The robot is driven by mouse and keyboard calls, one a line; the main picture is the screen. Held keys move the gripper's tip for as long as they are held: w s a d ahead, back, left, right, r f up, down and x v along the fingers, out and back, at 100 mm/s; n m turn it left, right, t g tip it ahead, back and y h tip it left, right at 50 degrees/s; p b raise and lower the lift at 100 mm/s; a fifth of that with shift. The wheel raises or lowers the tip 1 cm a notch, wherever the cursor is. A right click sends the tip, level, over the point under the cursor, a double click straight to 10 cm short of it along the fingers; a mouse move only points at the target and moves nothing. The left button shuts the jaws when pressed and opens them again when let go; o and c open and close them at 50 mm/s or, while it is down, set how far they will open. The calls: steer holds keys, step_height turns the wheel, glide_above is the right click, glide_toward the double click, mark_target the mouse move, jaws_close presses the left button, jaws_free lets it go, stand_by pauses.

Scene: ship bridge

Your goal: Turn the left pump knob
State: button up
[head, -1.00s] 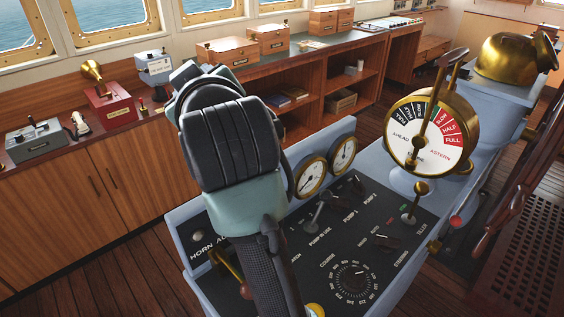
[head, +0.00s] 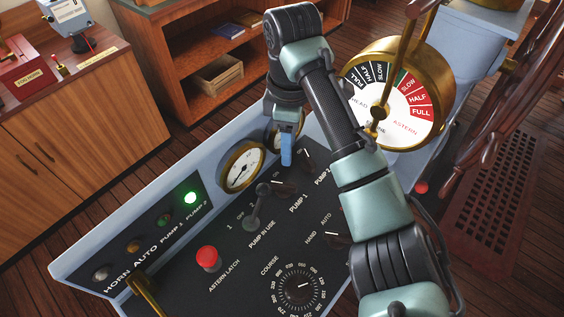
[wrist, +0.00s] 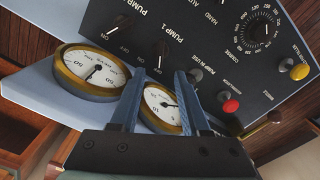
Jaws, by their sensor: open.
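The left pump knob, labelled PUMP 1 (head: 284,187), is a small dark knob on the black console panel, below the gauges. In the wrist view the PUMP 1 knob (wrist: 162,56) lies just beyond the fingertips, roughly in line with the gap between them. My gripper (head: 287,160) points down above the panel, close to the knob; one blue finger shows clearly. In the wrist view my gripper (wrist: 160,78) has its two blue fingers apart with nothing between them. I see no contact with the knob. The PUMP 2 knob (wrist: 119,25) sits beside it.
A grey pump-in-use lever (head: 257,208) and red astern-latch button (head: 207,257) stand near the knob. A brass-rimmed gauge (head: 241,167) rises behind. The engine telegraph (head: 407,117) stands right. A green lamp (head: 190,198) is lit. The course dial (head: 299,289) is in front.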

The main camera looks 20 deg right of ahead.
mark_target(288, 184)
step_height(288, 184, down, 13)
steer(key=shift+s+r+p, duration=0.1)
steer(key=shift+s+p, duration=0.05)
steer(key=shift+p, duration=0.45)
jaws_close()
